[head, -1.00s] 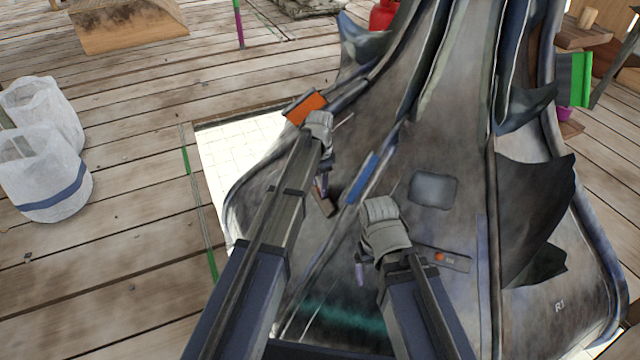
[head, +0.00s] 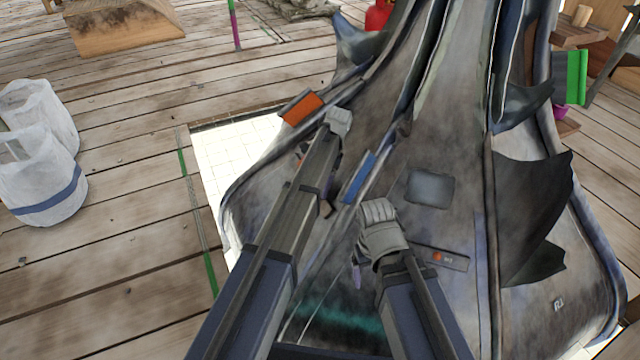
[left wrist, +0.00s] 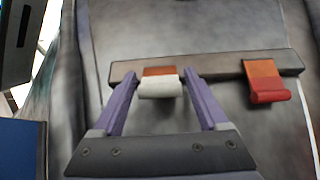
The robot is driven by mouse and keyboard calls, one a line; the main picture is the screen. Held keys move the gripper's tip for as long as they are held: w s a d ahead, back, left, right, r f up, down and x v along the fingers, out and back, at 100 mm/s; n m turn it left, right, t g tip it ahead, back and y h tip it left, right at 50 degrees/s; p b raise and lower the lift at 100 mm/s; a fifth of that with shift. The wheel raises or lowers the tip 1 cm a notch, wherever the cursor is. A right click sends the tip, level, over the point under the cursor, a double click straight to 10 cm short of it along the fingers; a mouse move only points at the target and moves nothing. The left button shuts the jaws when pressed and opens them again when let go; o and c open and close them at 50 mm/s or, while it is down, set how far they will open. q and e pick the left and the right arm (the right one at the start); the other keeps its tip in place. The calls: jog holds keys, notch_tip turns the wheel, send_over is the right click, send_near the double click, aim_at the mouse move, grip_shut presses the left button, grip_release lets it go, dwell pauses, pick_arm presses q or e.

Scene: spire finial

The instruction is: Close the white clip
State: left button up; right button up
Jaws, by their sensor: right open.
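The white clip (left wrist: 160,88) shows in the left wrist view, a pale curved tab below an orange block on a dark bar (left wrist: 215,67). My left gripper (left wrist: 160,77) has its two purple fingers apart, one on each side of the clip, with small gaps. Whether the fingertips reach the bar is unclear. A red clip (left wrist: 268,92) hangs from the same bar to the right. In the head view my left arm hides the clip and most of the left gripper. My right gripper (head: 358,273) is open and empty, low over the grey spire surface, partly hidden by its wrist.
The large grey spire piece (head: 450,120) fills the middle and right. An orange block (head: 303,107), a blue strip (head: 359,177) and a panel with an orange button (head: 440,257) are on it. White buckets (head: 40,180) stand on the plank floor at the left.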

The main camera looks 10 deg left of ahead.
pick_arm(q)
jog(key=shift+o, duration=0.5)
jog(key=shift+r, duration=0.1)
jog(key=p+v, duration=0.7)
jog(key=shift+r+p, duration=0.3)
